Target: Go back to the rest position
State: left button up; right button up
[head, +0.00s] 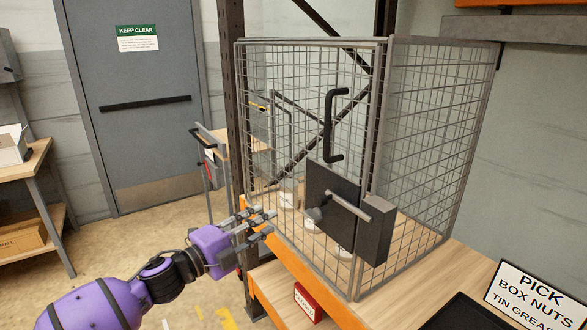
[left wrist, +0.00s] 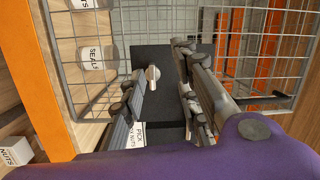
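My left gripper (head: 262,224) is in front of the lower left of a wire cage (head: 430,130), apart from its lock box as far as I can tell. Its fingers are spread and nothing is between them. In the left wrist view the open gripper (left wrist: 160,98) faces the dark plate (left wrist: 205,105) with a light knob (left wrist: 152,73) seen beyond the fingers. The cage front carries a black pull handle (head: 328,125) and a dark lock box (head: 376,236) with a grey lever (head: 347,204). The cage door looks closed. My right gripper is not in view.
The cage stands on a wooden shelf with an orange edge (head: 300,268). Inside are light containers, one marked SEAL (left wrist: 97,58). A side table (head: 25,160) stands at left. Floor between is mostly open.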

pick_arm(q)
jog(key=s+a+f+n+y, duration=0.2)
jog(key=s+f+n+y, duration=0.2)
jog(key=s+f+n, duration=0.7)
jog(key=s+a+f+n+y, duration=0.3)
jog(key=s+f+n+y, duration=0.25)
jog(key=f, duration=0.85)
jog(key=s+a+f+n+g+y, duration=0.1)
jog(key=s+f, duration=0.3)
jog(key=s, duration=0.5)
jog(key=s+a+f+n+g+p, duration=0.1)
jog(key=s+f+n, duration=0.3)
jog(key=s, duration=0.5)
jog(key=s+a+f+n+g+y, duration=0.1)
jog(key=s+a+f+n+g, duration=0.1)
jog(key=s+f, duration=0.4)
jog(key=s, duration=0.4)
jog(key=shift+g+y, duration=0.35)
jog(key=shift+g, duration=0.05)
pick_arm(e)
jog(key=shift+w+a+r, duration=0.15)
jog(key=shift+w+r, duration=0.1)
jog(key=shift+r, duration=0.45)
pick_arm(q)
jog(key=shift+n, duration=0.25)
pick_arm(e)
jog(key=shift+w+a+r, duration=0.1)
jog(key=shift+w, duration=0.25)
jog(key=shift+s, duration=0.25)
